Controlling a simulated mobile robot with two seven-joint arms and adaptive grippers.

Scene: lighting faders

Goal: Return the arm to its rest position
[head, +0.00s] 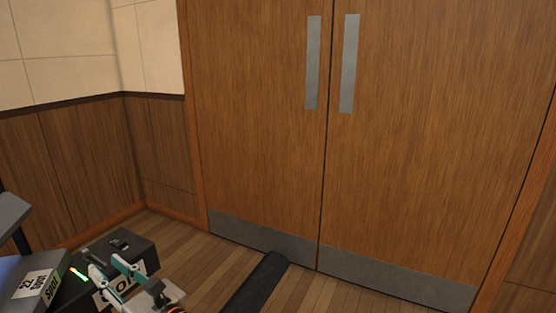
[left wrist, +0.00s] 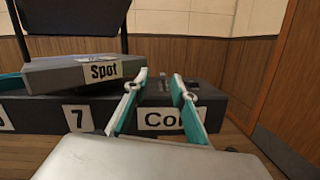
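My left gripper (head: 104,264) is at the lower left of the head view. Its two teal-and-white fingers stand apart with nothing between them, and they also show in the left wrist view (left wrist: 160,82). They are in front of a dark console (left wrist: 208,98) with a white label starting "Co" and another reading "7". In the head view the console (head: 132,248) lies just behind the fingers; whether they touch it I cannot tell. My right gripper is in neither view.
A grey unit labelled "Spot" (left wrist: 50,77) sits on the console's left part. Wooden double doors (head: 260,130) stand ahead. A dark bar (head: 256,284) crosses the wooden floor (head: 203,262); what it is I cannot tell.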

